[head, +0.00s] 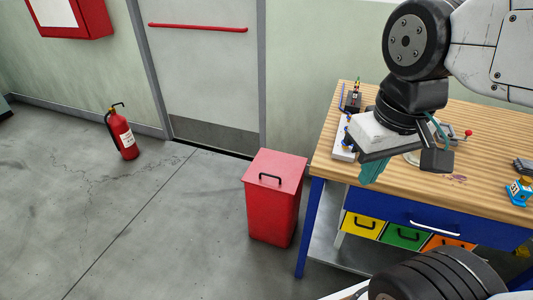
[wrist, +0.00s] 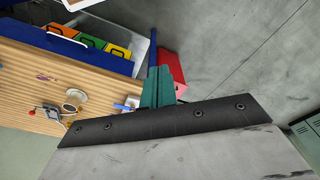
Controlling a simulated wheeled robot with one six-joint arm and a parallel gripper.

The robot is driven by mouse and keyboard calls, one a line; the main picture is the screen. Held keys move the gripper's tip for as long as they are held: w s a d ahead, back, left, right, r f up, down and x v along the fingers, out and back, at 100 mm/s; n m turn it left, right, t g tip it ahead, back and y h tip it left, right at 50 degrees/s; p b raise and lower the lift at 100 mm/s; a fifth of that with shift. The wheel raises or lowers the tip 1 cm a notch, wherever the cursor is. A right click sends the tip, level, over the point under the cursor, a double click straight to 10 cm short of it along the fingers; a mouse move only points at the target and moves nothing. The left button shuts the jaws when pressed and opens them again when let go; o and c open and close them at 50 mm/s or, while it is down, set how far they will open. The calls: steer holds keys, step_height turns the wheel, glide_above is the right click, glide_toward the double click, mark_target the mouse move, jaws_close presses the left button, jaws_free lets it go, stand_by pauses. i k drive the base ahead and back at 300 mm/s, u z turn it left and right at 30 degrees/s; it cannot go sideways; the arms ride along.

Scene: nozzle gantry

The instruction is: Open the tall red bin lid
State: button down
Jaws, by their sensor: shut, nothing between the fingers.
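The tall red bin (head: 272,215) stands on the floor beside the workbench's left end. Its lid (head: 283,164) is down and closed, with a black handle (head: 270,178) on top. In the wrist view, part of the red bin (wrist: 173,69) shows beyond my fingers, which hide some of it. My gripper (head: 369,176) has teal fingers and is above the left part of the bench, right of the bin and apart from it. The fingers are shut and empty; they also show in the wrist view (wrist: 157,85).
The wooden workbench (head: 470,110) has blue legs and yellow, green and orange drawers below. Small items lie on it, including a red-knobbed lever (head: 467,133). A fire extinguisher (head: 122,134) stands by the wall, left of a grey door (head: 205,75). The floor left of the bin is clear.

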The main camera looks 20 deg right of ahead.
mark_target(281, 172)
steer(key=z, duration=0.1)
steer(key=k, duration=0.45)
steer(key=u, duration=0.85)
steer(key=i, duration=1.2)
steer(key=z, duration=0.9)
steer(key=i, duration=0.35)
steer(key=z, duration=0.35)
